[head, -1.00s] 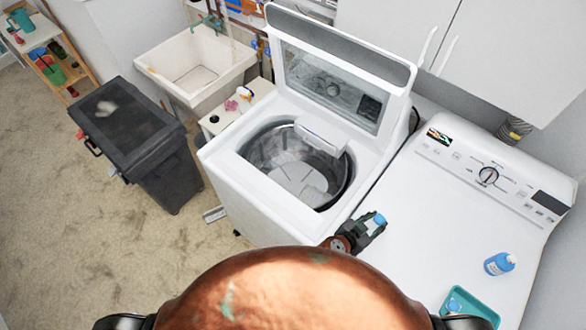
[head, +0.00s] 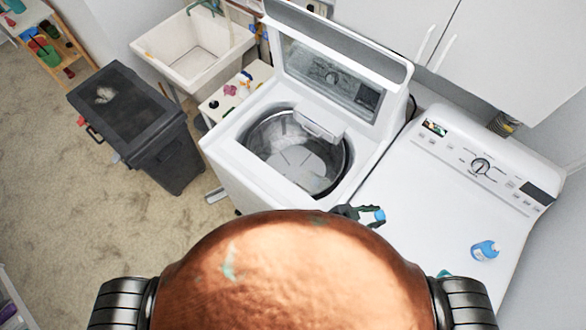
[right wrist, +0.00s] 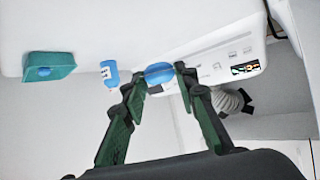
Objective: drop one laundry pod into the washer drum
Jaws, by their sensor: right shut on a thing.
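The laundry pod (head: 379,215) is small and blue. My right gripper (head: 370,214) is shut on it, near the front right corner of the washer's top. In the right wrist view the pod (right wrist: 160,73) sits between the two fingertips. The white washer (head: 228,162) has its lid raised. Its metal drum (head: 297,152) is open, to the left of and beyond the gripper, and the pod is outside the opening. My copper-coloured body hides most of the right arm. My left gripper is not in view.
The white dryer (head: 425,215) stands to the right, with a blue bottle (head: 485,250) on it. A teal tray (right wrist: 60,60) lies there, mostly hidden in the head view. A dark bin (head: 135,130) and a sink (head: 190,50) stand left. The raised lid (head: 335,72) backs the drum.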

